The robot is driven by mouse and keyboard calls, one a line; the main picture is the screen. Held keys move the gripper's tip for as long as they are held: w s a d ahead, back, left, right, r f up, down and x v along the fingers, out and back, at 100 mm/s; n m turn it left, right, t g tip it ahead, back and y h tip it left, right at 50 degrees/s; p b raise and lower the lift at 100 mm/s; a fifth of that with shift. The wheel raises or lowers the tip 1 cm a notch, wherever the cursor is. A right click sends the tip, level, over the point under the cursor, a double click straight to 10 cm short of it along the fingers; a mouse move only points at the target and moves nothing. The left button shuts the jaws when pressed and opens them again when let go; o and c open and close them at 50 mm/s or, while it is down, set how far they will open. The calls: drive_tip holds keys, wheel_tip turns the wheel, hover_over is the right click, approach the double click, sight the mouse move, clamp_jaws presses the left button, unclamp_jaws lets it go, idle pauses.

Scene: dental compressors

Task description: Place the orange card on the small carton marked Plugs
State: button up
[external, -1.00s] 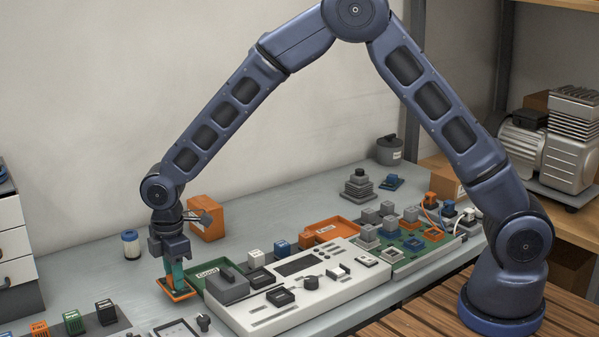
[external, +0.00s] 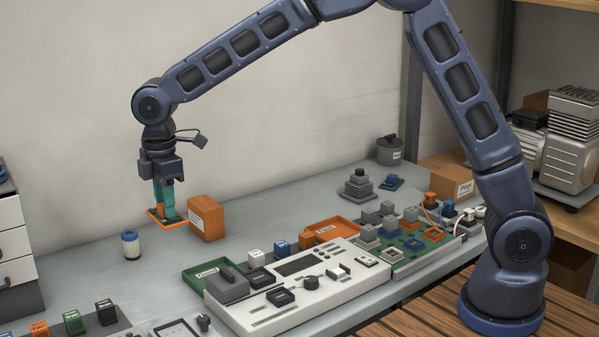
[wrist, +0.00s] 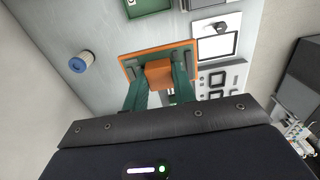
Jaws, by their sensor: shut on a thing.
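A brown carton (external: 443,176) with a white label that seems to read Plugs stands at the back right, far from my gripper. A smaller orange carton (external: 205,221) stands just right of the card; its label is too small to read.
A blue-and-white cylinder (external: 131,245) stands left of the card. A green tray (external: 196,280), an orange tray (external: 345,226) and a white panel (external: 300,290) fill the middle. A grey stepped stack (external: 358,187) stands behind.

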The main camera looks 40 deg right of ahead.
drive_tip(key=w+d+r+m, duration=0.1)
drive_tip(key=w+d+m, duration=0.1)
drive_tip(key=w+d, duration=0.7)
drive_tip(key=w+d+r+m, duration=0.15)
drive_tip(key=w+d, duration=0.35)
drive_tip(key=d, duration=0.8)
drive_tip(key=w+d+r+m, duration=0.1)
drive_tip(key=d+m, duration=0.3)
drive_tip(key=d, duration=1.4)
drive_tip(key=w+d+r+m, duration=0.1)
drive_tip(key=w+d+m, duration=0.15)
drive_tip(key=d, duration=1.55)
wheel_tip(320, 180, up, 3)
drive_tip(key=m, duration=0.8)
hover_over(455, 172)
wheel_tip(455, 172, down, 19)
drive_tip(key=shift+w+f, duration=0.1)
drive_tip(key=shift+f, duration=0.15)
